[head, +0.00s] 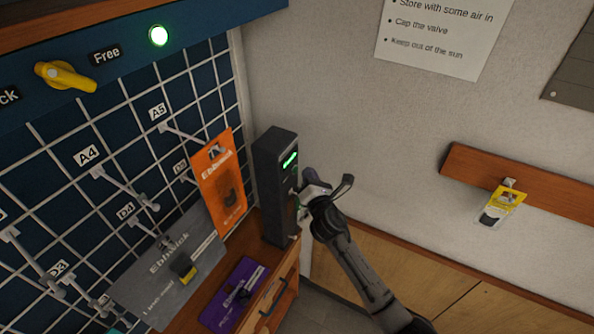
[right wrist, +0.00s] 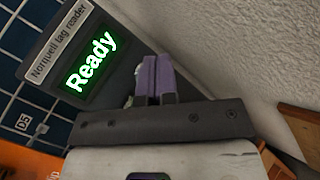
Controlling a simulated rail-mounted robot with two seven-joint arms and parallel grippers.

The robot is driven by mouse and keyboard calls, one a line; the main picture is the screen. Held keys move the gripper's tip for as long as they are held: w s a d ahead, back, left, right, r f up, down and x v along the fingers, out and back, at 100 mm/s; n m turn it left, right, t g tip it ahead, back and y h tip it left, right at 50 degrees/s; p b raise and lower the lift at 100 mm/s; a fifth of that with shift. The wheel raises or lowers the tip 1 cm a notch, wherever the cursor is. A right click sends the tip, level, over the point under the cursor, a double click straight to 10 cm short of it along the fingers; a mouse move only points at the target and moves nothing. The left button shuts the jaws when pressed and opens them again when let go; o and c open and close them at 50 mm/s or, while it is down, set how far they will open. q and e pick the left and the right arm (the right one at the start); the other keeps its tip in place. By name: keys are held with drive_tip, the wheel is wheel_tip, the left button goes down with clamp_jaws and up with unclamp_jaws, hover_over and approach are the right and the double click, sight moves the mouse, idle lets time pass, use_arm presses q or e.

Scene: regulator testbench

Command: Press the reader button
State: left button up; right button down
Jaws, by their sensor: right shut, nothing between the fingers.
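The tag reader (head: 275,185) is a tall dark box standing on a wooden ledge, with a small lit green screen. My right gripper (head: 306,178) is at the right side of the reader, just below the screen's height. Its purple fingers (right wrist: 154,75) are shut and empty, pointing toward the reader's front. I cannot make out the button; the gripper may cover it. Whether the fingertips touch the reader cannot be told. My left gripper is not in view.
A blue pegboard with hooks fills the left. An orange card (head: 220,188), a grey card (head: 170,268) and a purple card (head: 236,294) are near the reader. A yellow knob (head: 65,76) and a lit green lamp (head: 158,36) sit above. A wooden rail (head: 555,183) is on the right wall.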

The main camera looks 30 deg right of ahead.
idle(0.4)
drive_tip(key=shift+w+a, duration=0.1)
drive_tip(key=shift+w, duration=0.1)
idle(0.3)
drive_tip(key=shift+w+a, duration=0.15)
drive_tip(key=shift+w, duration=0.05)
drive_tip(key=shift+w, duration=0.15)
idle(0.6)
drive_tip(key=shift+w+a+b, duration=0.2)
drive_tip(key=shift+w+b, duration=0.05)
drive_tip(key=shift+b, duration=0.05)
drive_tip(key=shift+s+d, duration=0.1)
drive_tip(key=shift+s, duration=0.05)
idle(0.5)
drive_tip(key=shift+s+d+p, duration=0.25)
drive_tip(key=shift+s+p, duration=0.2)
drive_tip(key=shift+s, duration=0.15)
